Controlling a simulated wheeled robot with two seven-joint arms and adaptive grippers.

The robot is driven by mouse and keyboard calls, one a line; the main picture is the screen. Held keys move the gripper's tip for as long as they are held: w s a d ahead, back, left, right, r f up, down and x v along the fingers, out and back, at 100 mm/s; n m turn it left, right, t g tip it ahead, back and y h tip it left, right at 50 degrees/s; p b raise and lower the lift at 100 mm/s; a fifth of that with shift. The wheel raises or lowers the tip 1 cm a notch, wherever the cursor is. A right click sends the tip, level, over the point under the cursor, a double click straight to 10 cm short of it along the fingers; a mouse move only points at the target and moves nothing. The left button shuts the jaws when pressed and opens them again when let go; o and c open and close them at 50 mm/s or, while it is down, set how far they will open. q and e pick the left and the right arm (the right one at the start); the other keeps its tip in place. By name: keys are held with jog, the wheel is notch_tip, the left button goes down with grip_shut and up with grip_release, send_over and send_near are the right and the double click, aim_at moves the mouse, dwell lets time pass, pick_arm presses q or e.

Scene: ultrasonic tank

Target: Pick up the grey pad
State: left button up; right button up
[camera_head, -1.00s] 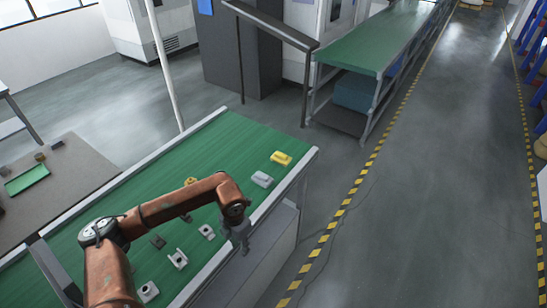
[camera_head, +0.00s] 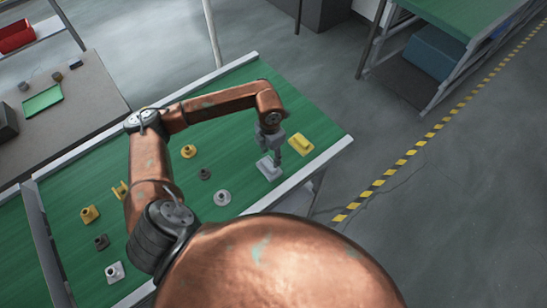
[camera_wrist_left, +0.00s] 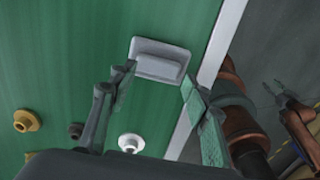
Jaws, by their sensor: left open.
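The grey pad (camera_head: 266,170) is a light grey block with a raised bar on a wider base. It lies on the green surface near its right edge, beside a yellow pad (camera_head: 300,144). My left gripper (camera_head: 277,160) points down just over the grey pad and hides part of it. In the left wrist view the grey pad (camera_wrist_left: 160,58) lies ahead of the open, empty fingers (camera_wrist_left: 158,78), towards the gap between them. What seems to be my right gripper (camera_wrist_left: 276,92) shows small at the right of the left wrist view; its jaws are unclear.
Several small parts stand on the green surface (camera_head: 165,215), among them a pale ring-like part (camera_head: 222,198), a dark part (camera_head: 204,174) and a yellow part (camera_head: 189,152). A pale rail (camera_head: 310,172) edges the surface. A grey side table (camera_head: 85,105) stands at left.

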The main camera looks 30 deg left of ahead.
aim_at(269, 164)
pick_arm(q)
jog(key=shift+o, duration=0.7)
jog(key=shift+f, duration=0.45)
jog(key=o, duration=0.5)
jog(key=shift+s+a+f+p, duration=0.15)
jog(key=shift+f+p, duration=0.2)
jog(key=shift+f, duration=0.25)
jog(key=shift+s+d+f+p, duration=0.1)
jog(key=shift+f+p, duration=0.2)
jog(key=shift+f, duration=0.3)
jog(key=o, duration=0.5)
notch_tip(269, 164, down, 4)
jog(key=shift+a+r+p, duration=0.15)
jog(key=shift+r+p, duration=0.1)
jog(key=shift+p, duration=0.35)
jog(key=shift+c, duration=0.2)
jog(key=shift+o, duration=0.8)
jog(key=shift+f, duration=0.3)
jog(key=c, duration=1)
jog(key=shift+c, duration=1.2)
pick_arm(e)
jog(key=shift+s+d+r, duration=0.1)
jog(key=shift+s+r, duration=0.3)
jog(key=shift+r, duration=0.25)
jog(key=shift+s+d+r, duration=0.1)
jog(key=shift+s+r, duration=0.25)
jog(key=shift+r, duration=0.25)
